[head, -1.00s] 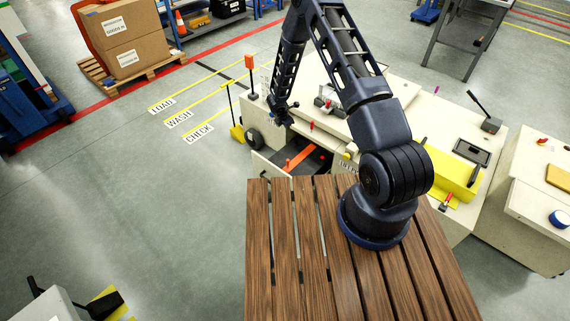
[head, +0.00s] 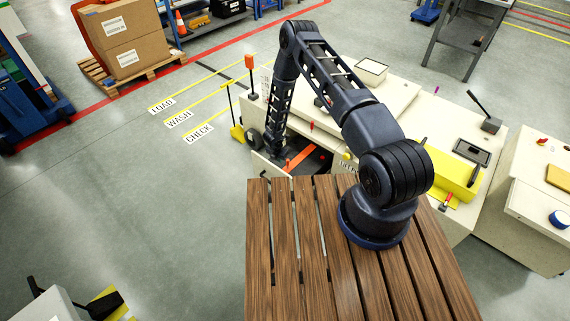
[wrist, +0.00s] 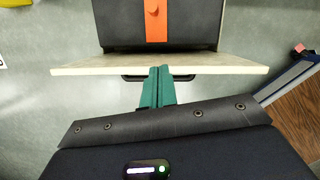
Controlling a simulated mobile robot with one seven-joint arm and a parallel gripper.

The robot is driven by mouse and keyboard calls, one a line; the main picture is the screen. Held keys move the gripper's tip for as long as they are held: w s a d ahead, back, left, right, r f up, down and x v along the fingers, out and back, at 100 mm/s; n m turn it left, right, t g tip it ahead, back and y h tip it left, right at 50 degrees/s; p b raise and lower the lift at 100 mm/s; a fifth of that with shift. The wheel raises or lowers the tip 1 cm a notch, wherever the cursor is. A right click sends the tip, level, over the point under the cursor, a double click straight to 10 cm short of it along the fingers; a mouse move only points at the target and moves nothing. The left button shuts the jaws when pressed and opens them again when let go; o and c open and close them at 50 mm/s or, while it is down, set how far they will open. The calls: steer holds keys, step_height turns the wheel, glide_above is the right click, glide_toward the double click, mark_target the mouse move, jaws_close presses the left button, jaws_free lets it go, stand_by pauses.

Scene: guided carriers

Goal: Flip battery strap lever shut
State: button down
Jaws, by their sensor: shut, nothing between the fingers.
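The orange strap lever (head: 300,158) lies slanted over the dark battery in the open drawer of the cream carrier. In the wrist view the orange strap (wrist: 156,22) runs along the dark battery (wrist: 121,27) and ends near the drawer's front panel (wrist: 205,63). My gripper (wrist: 160,72) has its green fingers together and empty, over the front panel's edge. It is short of the orange strap in the picture; I cannot tell whether it touches the panel. In the head view my arm's end is beside the drawer, left of the lever, and the fingertips are hard to see.
A dark bar handle (wrist: 187,77) sits on the outside of the drawer front. A slatted wooden deck (head: 310,240) is in front of the carrier. A yellow block (head: 455,176) stands on the carrier at right. Open floor (head: 170,210) lies to the left.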

mark_target(288, 163)
steer(key=w+d+f, duration=0.1)
steer(key=f, duration=0.2)
steer(key=w+d+f, duration=0.1)
steer(key=w+f, duration=0.1)
steer(key=f, duration=0.1)
steer(key=w+d+f, duration=0.1)
steer(key=f, duration=0.2)
steer(key=shift+w+f, duration=0.2)
steer(key=shift+f, duration=0.2)
steer(key=shift+w+d, duration=0.3)
steer(key=shift+w, duration=0.2)
